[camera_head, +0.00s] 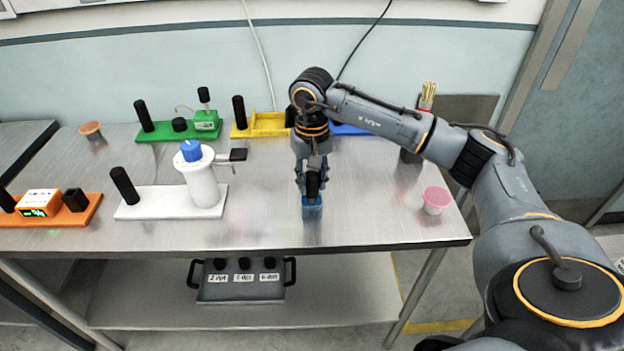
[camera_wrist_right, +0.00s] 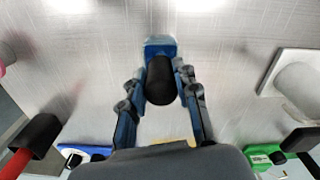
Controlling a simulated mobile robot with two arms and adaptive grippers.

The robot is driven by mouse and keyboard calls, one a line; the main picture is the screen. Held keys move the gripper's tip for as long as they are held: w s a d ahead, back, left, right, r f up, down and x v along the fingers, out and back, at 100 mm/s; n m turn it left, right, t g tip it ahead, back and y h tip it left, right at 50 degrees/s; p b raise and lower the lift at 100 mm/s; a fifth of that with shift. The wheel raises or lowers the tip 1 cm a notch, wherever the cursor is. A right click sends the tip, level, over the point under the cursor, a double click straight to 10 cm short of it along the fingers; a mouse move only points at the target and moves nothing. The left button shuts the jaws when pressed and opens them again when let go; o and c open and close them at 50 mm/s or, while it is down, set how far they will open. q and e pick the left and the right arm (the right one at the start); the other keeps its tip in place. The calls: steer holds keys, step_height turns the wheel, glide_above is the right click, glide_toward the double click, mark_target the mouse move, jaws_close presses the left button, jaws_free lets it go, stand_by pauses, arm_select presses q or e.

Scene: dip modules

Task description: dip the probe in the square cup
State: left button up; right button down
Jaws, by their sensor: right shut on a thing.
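The square cup (camera_head: 312,210) is blue and stands near the front edge of the metal table. My right gripper (camera_head: 312,187) points down just above it, shut on the black handle of the probe (camera_head: 313,181). In the right wrist view the probe's black handle (camera_wrist_right: 160,82) sits between the fingers of the right gripper (camera_wrist_right: 160,92), and the blue cup (camera_wrist_right: 160,43) shows just past it. The handle looks lined up over the cup. The probe's lower end is hidden, so I cannot tell how deep it is. My left gripper is out of view.
A pink cup (camera_head: 436,200) stands to the right. A white module (camera_head: 150,207) with a blue-topped cylinder and an orange module (camera_head: 70,212) are to the left. Green (camera_head: 160,135) and yellow (camera_head: 265,132) modules stand at the back. The table is clear around the square cup.

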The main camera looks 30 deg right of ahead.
steer(key=shift+r, duration=0.1)
steer(key=shift+r+p, duration=2.1)
steer(key=shift+r, duration=1.6)
